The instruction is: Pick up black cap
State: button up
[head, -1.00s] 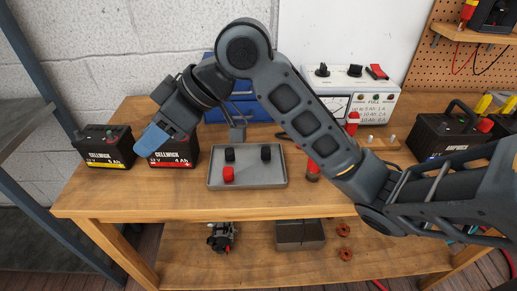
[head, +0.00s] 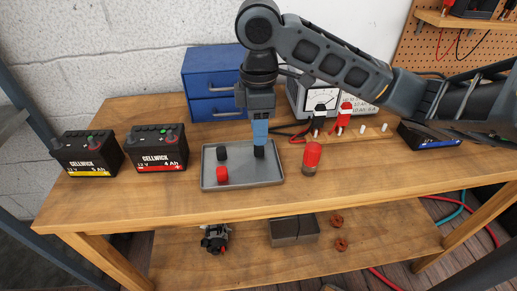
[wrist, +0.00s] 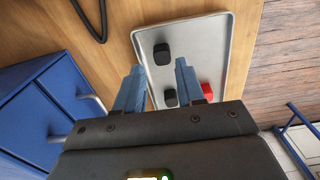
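A grey tray (head: 240,180) on the bench holds two black caps and one red cap. One black cap (head: 259,152) sits at the right of the tray, directly below my gripper (head: 260,144). The other black cap (head: 222,152) is at the back left, with the red cap (head: 222,174) in front of it. In the wrist view my gripper (wrist: 159,68) is open, its blue fingers apart. The right-hand black cap (wrist: 162,52) shows just beyond and between the fingertips. The other black cap (wrist: 170,97) and red cap (wrist: 207,91) are partly hidden by the gripper.
A blue drawer cabinet (head: 212,98) stands behind the tray. Two batteries (head: 87,155) (head: 158,150) are to the left. A red-topped cylinder (head: 311,158) stands close to the tray's right. The bench front is clear.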

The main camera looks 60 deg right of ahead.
aim_at(259, 150)
jog(key=shift+s+a+f, duration=0.1)
jog(key=shift+f, duration=2.1)
jog(key=c, duration=0.5)
